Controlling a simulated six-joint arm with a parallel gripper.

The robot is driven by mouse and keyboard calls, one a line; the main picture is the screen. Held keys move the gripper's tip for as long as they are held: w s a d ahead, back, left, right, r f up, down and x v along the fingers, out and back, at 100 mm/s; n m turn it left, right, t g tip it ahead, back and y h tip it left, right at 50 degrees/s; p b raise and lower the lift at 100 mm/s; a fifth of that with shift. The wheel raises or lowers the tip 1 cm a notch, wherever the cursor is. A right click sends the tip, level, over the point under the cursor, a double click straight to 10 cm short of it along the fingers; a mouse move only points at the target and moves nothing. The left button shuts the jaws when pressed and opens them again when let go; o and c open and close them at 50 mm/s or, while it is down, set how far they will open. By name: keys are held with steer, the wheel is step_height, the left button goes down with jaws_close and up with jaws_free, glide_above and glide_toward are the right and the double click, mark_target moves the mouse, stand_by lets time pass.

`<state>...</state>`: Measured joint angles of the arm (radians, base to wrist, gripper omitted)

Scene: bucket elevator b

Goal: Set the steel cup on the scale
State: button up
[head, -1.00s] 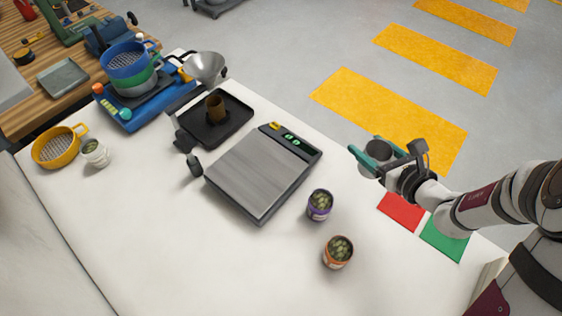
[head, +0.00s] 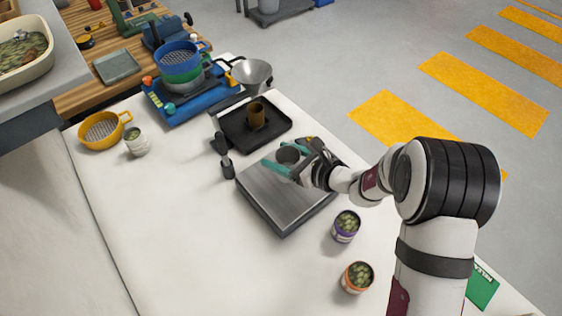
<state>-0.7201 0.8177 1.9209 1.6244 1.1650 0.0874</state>
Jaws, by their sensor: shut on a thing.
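The steel cup (head: 288,155) is between the teal fingers of my gripper (head: 289,163), which is shut on it. The cup is upright and lies over the far part of the scale in the head view. I cannot tell whether its base touches the scale. The scale (head: 278,203) has a flat brushed-steel plate on a dark base. My gripper and wrist hide its far right part, including most of the display.
A black tray (head: 233,137) holding a brown cup (head: 257,115) stands just behind the scale. Purple (head: 346,226) and orange (head: 356,277) cans stand at its near right. Small dark weights (head: 227,167) stand at its left. The white table is clear at left front.

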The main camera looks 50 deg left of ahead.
steer(key=shift+f, duration=1.35)
steer(key=o, duration=1.4)
steer(key=shift+f, duration=0.1)
steer(key=shift+c, duration=0.2)
steer(key=v, duration=1.2)
steer(key=shift+d, duration=0.1)
steer(key=s+d+r+n+g+h, duration=0.1)
steer(key=s+d+r+n+h, duration=0.1)
steer(key=s+d+r+n, duration=0.4)
steer(key=s+d+r+n+h, duration=0.1)
steer(key=d+r+h, duration=0.15)
steer(key=d, duration=0.45)
steer(key=s+d+n+t+h, duration=0.1)
steer(key=s+d+h, duration=0.2)
steer(key=d, duration=0.6)
steer(key=s+d+n+t+h, duration=0.1)
steer(key=s+d+h, duration=0.3)
steer(key=d, duration=0.5)
steer(key=shift+r+n+t, duration=0.2)
steer(key=shift+n+t, duration=0.2)
steer(key=shift+n, duration=0.4)
